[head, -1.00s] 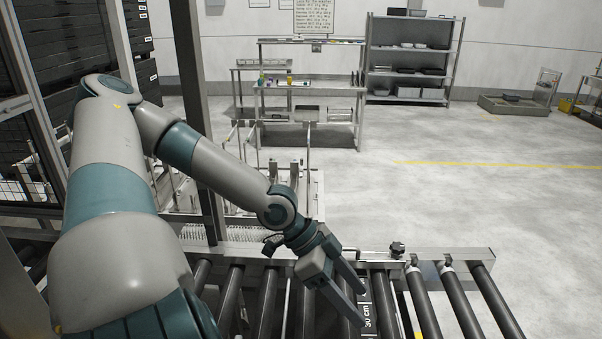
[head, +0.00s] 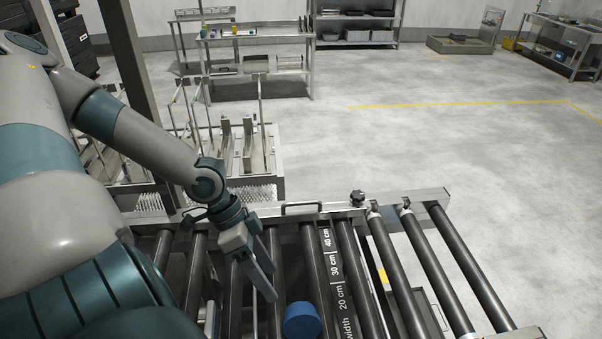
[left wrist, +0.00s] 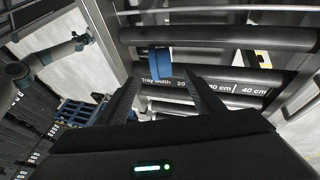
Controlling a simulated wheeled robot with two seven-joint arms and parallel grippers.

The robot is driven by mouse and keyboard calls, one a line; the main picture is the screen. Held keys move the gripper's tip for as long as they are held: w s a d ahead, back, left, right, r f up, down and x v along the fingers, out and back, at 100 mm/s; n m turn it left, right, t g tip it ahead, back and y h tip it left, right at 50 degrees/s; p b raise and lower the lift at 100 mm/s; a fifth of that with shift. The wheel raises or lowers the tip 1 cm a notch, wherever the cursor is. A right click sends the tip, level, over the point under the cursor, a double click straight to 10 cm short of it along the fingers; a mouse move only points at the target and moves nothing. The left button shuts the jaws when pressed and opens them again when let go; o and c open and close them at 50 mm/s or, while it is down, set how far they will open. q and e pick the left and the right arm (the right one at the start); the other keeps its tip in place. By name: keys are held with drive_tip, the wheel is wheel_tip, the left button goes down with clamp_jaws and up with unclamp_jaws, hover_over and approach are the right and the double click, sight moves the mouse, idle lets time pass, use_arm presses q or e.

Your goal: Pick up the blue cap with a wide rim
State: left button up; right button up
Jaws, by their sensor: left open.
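The blue cap (head: 302,322) is at the bottom of the head view, on the black rollers, partly cut off by the picture edge. Its rim cannot be made out. In the left wrist view a blue piece (left wrist: 160,63), seemingly the cap, shows beyond and between my fingers. My left gripper (head: 272,284) is open and empty, pointing down over the rollers, left of and farther back than the cap, apart from it. Its two fingers also frame the left wrist view (left wrist: 160,85). My right arm's end (left wrist: 84,40) shows small at the left of the wrist view; its fingers are unclear.
The roller conveyor (head: 368,262) has a metal side rail (head: 330,206) with a handle and knob. A black strip with width marks (head: 335,265) lies along the rollers. A metal post (head: 137,75) stands behind my left arm. Open floor (head: 440,150) lies beyond.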

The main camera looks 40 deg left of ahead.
sight(295, 310)
use_arm(q)
drive_tip(key=shift+p+x, duration=0.95)
drive_tip(key=shift+x, duration=4.45)
drive_tip(key=shift+w, duration=0.1)
drive_tip(key=shift+d, duration=0.1)
drive_tip(key=shift+w+d+f+p, duration=0.25)
drive_tip(key=shift+d+f+p, duration=0.2)
drive_tip(key=shift+p, duration=0.2)
drive_tip(key=shift+w+d+f+p, duration=0.2)
drive_tip(key=shift+d+f+p, duration=0.15)
drive_tip(key=shift+f+p, duration=0.25)
drive_tip(key=shift+p+x, duration=0.4)
drive_tip(key=shift+x, duration=0.85)
drive_tip(key=shift+a, duration=0.1)
drive_tip(key=shift+c, duration=0.2)
drive_tip(key=c, duration=1.3)
drive_tip(key=shift+r, duration=0.1)
